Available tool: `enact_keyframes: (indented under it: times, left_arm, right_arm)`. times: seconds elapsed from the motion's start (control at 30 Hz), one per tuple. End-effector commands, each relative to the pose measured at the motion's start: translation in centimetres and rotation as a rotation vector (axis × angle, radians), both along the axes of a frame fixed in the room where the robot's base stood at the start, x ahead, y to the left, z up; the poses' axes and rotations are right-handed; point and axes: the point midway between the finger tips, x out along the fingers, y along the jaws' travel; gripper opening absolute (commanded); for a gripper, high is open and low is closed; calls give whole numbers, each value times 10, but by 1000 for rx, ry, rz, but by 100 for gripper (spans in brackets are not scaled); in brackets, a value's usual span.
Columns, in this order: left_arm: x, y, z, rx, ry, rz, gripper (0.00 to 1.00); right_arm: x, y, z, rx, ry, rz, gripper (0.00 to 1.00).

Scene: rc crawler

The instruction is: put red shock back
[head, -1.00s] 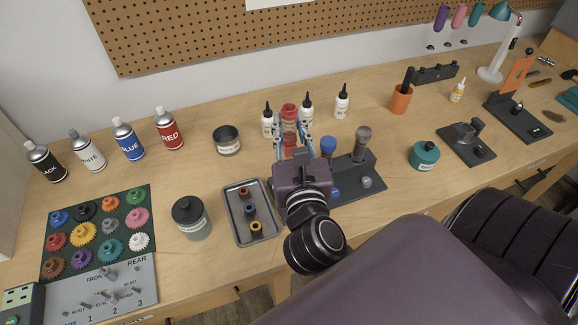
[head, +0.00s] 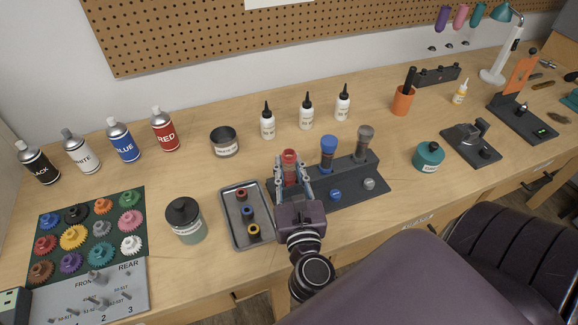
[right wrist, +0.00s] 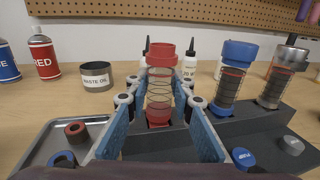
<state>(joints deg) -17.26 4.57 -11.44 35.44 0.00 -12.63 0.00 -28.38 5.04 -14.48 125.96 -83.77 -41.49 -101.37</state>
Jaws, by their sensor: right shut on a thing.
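The red shock (head: 289,158) has a red cap and a clear spring body. It stands upright over the left end of the dark shock stand (head: 352,198). My right gripper (head: 291,173) is shut on it, with a blue-padded finger on each side in the right wrist view (right wrist: 160,106). The shock's lower end (right wrist: 159,113) is at the left slot of the stand; how deep it sits I cannot tell. A blue shock (head: 328,150) and a grey shock (head: 365,140) stand upright in the stand to the right. My left gripper is not in view.
A grey tray (head: 233,228) with small coloured rings lies left of the stand. White bottles (head: 306,112) stand behind it, and a waste oil tin (head: 224,143) back left. A blue cap (head: 336,195) and a grey cap (head: 370,184) sit on the stand's front.

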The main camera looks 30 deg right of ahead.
Motion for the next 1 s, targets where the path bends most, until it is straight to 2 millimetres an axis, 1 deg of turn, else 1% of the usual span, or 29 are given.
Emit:
enact_keyframes:
  times: [0.2,0.23,0.37,0.73,0.87,1.0]
  left_arm:
    - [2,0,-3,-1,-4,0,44]
    - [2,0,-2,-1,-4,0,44]
    - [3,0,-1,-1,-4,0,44]
    - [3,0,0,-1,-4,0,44]
    - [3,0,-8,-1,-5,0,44]
    - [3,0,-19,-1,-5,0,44]
  right_arm:
    - [0,0,-4,0,-1,0,0]
    - [0,0,-3,0,0,0,25]
    - [0,0,-3,0,0,0,39]
    - [-2,1,0,2,1,0,39]
    - [-17,9,-4,3,3,1,39]
    - [-43,21,-5,1,5,1,39]
